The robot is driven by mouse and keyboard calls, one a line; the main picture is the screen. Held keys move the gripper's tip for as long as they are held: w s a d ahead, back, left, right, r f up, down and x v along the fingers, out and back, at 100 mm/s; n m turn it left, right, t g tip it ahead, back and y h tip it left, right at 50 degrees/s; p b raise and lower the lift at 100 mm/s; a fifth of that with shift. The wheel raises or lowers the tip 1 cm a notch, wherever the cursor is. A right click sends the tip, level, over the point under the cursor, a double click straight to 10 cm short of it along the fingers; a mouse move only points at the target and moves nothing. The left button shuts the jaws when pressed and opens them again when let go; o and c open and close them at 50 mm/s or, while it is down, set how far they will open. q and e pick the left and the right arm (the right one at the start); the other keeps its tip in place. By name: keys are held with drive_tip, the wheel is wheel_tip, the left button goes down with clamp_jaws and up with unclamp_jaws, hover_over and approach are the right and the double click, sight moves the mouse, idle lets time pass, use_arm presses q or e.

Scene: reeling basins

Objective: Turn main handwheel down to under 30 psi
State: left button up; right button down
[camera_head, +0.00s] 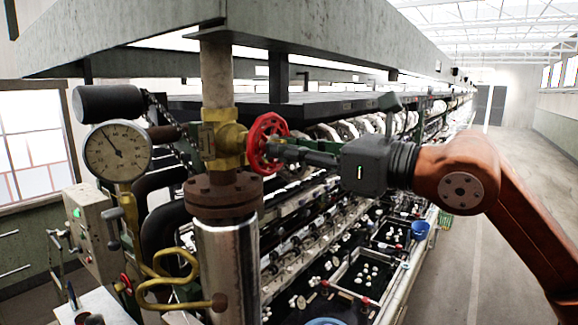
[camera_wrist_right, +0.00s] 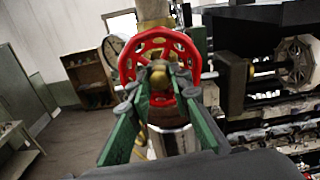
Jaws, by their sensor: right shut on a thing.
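The red main handwheel (camera_head: 256,143) sits on the right side of a brass valve (camera_head: 222,138) on the vertical pipe. My right gripper (camera_head: 283,152) reaches it from the right and is shut on it. In the right wrist view, the handwheel (camera_wrist_right: 152,44) faces me, and the fingers of my right gripper (camera_wrist_right: 158,92) are at its lower middle, around the hub area. The round pressure gauge (camera_head: 118,152) hangs left of the valve. Its needle points to the upper left; the numbers are too small to read surely. My left gripper is not in view.
A steel-clad pipe (camera_head: 228,265) with a rusty flange (camera_head: 223,192) stands below the valve. A grey control box (camera_head: 95,225) is at the left. The long row of reeling basins (camera_head: 365,275) runs back beside a clear aisle (camera_head: 500,200). A grey canopy (camera_head: 150,45) hangs above.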

drive_tip(key=m+b, duration=0.9)
drive_tip(key=m, duration=1.2)
drive_tip(key=c, duration=1.9)
unclamp_jaws()
drive_tip(key=shift+c, duration=0.4)
